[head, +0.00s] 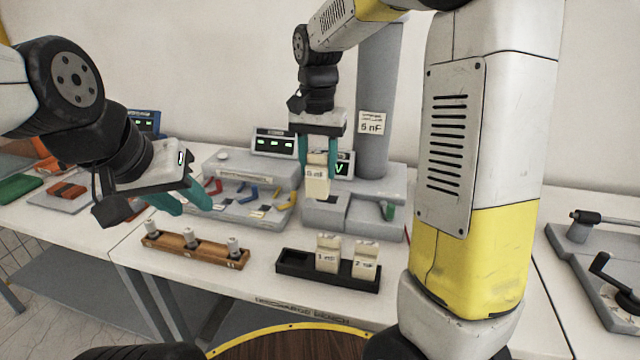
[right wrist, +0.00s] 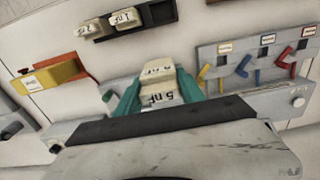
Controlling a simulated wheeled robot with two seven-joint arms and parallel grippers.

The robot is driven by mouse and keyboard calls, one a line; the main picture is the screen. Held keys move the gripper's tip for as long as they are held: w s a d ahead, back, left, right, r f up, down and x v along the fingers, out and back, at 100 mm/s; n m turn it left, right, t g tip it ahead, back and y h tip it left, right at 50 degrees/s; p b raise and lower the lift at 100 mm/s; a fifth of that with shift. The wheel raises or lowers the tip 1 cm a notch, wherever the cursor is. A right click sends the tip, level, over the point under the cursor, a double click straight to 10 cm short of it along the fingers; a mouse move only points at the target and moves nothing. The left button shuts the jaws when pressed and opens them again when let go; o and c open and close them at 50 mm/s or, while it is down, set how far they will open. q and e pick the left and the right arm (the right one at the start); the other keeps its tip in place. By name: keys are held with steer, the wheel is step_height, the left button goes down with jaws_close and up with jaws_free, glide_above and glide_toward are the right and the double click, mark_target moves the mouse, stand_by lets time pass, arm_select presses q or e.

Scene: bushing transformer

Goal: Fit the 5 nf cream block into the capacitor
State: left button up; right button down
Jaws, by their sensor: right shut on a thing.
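My right gripper (head: 318,163) is shut on the 5 nF cream block (head: 317,185), with a teal finger on each side of it. It holds the block upright, in front of the grey capacitor column (head: 378,70) and over the left part of its stepped base (head: 365,215). I cannot tell whether the block touches the base. In the right wrist view the block (right wrist: 160,83) shows its 5 nF marking between the fingers. The column has a 5 nF label. My left gripper (head: 183,205) is open and empty, left of the switch panel.
A black tray (head: 294,265) holds the 1 nF block (head: 327,255) and the 2 nF block (head: 364,262). A wooden rack (head: 208,254) with several grey-topped pieces stands to its left. A panel with coloured levers (head: 240,205) lies behind. My right arm covers the right side.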

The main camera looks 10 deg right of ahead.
steer(key=w+d, duration=0.4)
steer(key=w, duration=0.5)
steer(key=shift+s+a+f, duration=0.1)
steer(key=shift+f, duration=2.9)
steer(key=shift+s+a+f, duration=0.1)
steer(key=shift+f, duration=2.9)
steer(key=shift+f, duration=0.1)
steer(key=c, duration=0.7)
jaws_free()
